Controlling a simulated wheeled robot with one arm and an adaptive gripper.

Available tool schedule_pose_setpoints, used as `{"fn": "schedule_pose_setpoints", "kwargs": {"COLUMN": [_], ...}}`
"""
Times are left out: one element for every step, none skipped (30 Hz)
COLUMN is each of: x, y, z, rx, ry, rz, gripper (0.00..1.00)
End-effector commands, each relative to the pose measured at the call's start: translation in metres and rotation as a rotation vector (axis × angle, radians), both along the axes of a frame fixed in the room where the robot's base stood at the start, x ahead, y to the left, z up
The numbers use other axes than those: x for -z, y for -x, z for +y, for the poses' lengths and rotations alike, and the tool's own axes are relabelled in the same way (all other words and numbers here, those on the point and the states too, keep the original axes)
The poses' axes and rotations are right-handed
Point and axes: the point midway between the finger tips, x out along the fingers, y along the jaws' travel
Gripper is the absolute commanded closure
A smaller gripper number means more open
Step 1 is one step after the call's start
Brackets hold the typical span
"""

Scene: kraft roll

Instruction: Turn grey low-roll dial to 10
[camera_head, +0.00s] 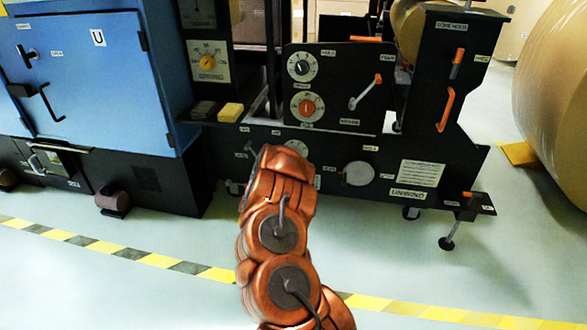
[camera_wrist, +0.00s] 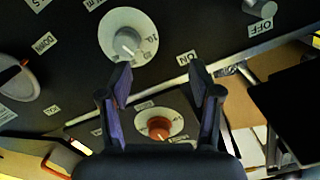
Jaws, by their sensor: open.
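In the head view, the white plate of the low dial (camera_head: 296,146) shows partly above my copper arm. My gripper (camera_wrist: 160,72) is open and empty. Its two dark fingers are spread, with the tips just below and right of the grey dial in the wrist picture. I see no contact with the knob. In the head view my arm hides most of the gripper.
A red-orange dial (camera_wrist: 157,125) shows between the fingers, lower in the wrist view; it is also in the head view (camera_head: 308,106). A lever (camera_head: 366,92) and yellow block (camera_head: 230,112) are nearby. Floor in front is open.

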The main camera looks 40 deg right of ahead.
Motion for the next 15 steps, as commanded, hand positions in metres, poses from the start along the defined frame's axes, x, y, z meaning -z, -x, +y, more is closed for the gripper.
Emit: {"fn": "schedule_pose_setpoints", "kwargs": {"x": [0.016, 0.019, 0.022, 0.023, 0.024, 0.025, 0.025, 0.025, 0.025, 0.024, 0.024, 0.024, 0.025, 0.026, 0.026], "y": [0.010, 0.014, 0.020, 0.023, 0.026, 0.028, 0.029, 0.030, 0.030, 0.029, 0.028, 0.026, 0.025, 0.023, 0.021], "z": [-0.011, -0.016, -0.022, -0.026, -0.028, -0.031, -0.033, -0.035, -0.037, -0.038, -0.040, -0.043, -0.045, -0.047, -0.050], "rx": [0.030, 0.045, 0.062, 0.072, 0.081, 0.088, 0.092, 0.095, 0.097, 0.097, 0.098, 0.097, 0.097, 0.096, 0.095], "ry": [0.027, 0.040, 0.058, 0.069, 0.078, 0.087, 0.091, 0.094, 0.096, 0.098, 0.097, 0.098, 0.096, 0.095, 0.094], "rz": [-0.002, -0.004, -0.007, -0.009, -0.010, -0.011, -0.012, -0.013, -0.014, -0.015, -0.015, -0.015, -0.014, -0.013, -0.012], "gripper": [0.37, 0.37, 0.37, 0.37, 0.37, 0.37, 0.37, 0.37, 0.37, 0.37, 0.37, 0.37, 0.37, 0.37, 0.37]}}
